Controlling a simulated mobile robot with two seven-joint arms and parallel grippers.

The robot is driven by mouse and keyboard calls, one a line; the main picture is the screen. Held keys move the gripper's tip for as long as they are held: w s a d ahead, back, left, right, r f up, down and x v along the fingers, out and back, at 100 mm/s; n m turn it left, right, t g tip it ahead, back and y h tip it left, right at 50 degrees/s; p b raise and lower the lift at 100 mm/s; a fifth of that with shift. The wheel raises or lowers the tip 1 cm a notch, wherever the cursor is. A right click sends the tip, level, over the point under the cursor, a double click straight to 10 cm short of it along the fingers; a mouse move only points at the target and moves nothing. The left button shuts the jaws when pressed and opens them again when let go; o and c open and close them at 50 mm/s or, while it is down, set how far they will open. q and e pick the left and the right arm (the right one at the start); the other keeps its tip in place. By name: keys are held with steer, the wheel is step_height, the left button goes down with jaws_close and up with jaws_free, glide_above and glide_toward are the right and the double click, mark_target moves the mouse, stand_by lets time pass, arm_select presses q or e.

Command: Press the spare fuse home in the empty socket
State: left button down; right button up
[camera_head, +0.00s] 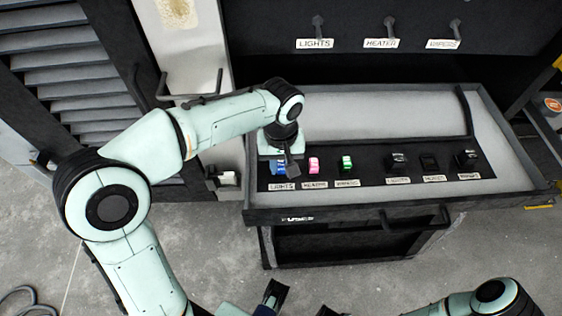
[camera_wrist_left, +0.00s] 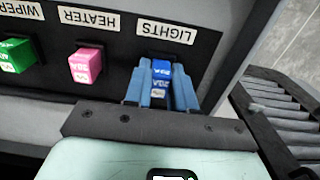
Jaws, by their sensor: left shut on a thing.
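A blue fuse (camera_wrist_left: 161,85) stands in the LIGHTS place at the left end of the fuse row. My left gripper (camera_wrist_left: 160,92) is shut on it, one light-blue finger on each side. In the head view the left gripper (camera_head: 290,170) reaches down over the row's left end and partly hides the fuse. The fuse's foot is hidden, so I cannot tell how deep it sits. A pink fuse (camera_head: 314,164) and a green fuse (camera_head: 347,162) stand beside it.
The fuses stand in an open drawer (camera_head: 520,191) with a front handle. Several dark parts, one of them (camera_head: 398,160), stand over labels at the row's right. Switches labelled LIGHTS (camera_head: 318,24) and HEATER (camera_head: 380,24) are on the panel above.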

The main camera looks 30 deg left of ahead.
arm_select(q)
steer(key=shift+f, duration=0.2)
steer(key=c, duration=0.9)
jaws_free()
steer(key=shift+o, duration=0.2)
steer(key=o, duration=0.5)
steer(key=shift+r, duration=0.1)
